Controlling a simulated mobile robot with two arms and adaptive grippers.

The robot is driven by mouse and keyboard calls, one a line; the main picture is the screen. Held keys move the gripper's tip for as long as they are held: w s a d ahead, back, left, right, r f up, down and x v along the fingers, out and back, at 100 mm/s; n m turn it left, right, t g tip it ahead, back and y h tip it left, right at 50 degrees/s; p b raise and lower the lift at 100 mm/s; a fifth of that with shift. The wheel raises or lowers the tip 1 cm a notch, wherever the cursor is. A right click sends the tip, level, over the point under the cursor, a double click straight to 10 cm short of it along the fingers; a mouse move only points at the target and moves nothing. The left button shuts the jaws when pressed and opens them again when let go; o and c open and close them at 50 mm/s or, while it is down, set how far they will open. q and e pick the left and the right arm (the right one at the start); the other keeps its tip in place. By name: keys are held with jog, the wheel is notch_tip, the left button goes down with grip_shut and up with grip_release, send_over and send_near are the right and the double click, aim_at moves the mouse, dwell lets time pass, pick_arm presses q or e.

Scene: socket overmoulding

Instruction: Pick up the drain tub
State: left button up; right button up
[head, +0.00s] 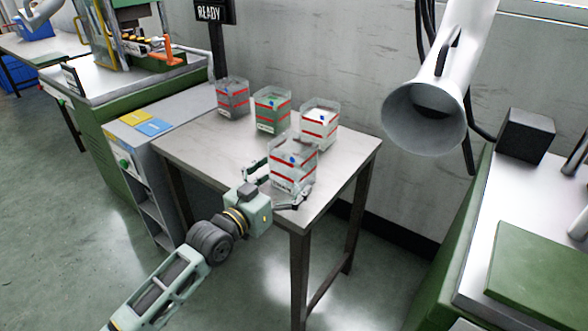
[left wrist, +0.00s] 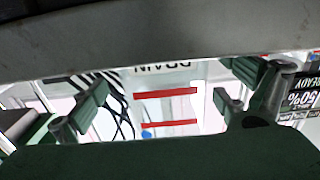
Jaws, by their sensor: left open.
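The drain tub (head: 292,160) is a clear box with red bands, a pale label and a blue spot. It stands upright at the front of the grey table. My left gripper (head: 279,186) is open at its near side, with one finger to the left of the tub and one to the right. In the left wrist view the tub (left wrist: 168,108) shows between the two spread fingers (left wrist: 163,102), its label reading DRAIN upside down. Gaps show between the fingers and the tub. My right gripper is not in view.
Behind the drain tub stand a white-filled tub (head: 319,124), a green-filled tub (head: 271,110) and a grey-filled tub (head: 233,98). The left part of the tabletop (head: 200,146) is clear. A white extraction hood (head: 428,105) hangs at the right.

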pick_arm(q)
jog(key=x, duration=0.4)
jog(key=shift+w+r+b, duration=0.25)
jog(key=shift+w+b, duration=0.1)
jog(key=shift+w, duration=0.05)
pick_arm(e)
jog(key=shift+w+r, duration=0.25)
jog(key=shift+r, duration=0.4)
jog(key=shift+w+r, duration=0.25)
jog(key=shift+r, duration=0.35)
pick_arm(q)
jog(key=c, duration=1.3)
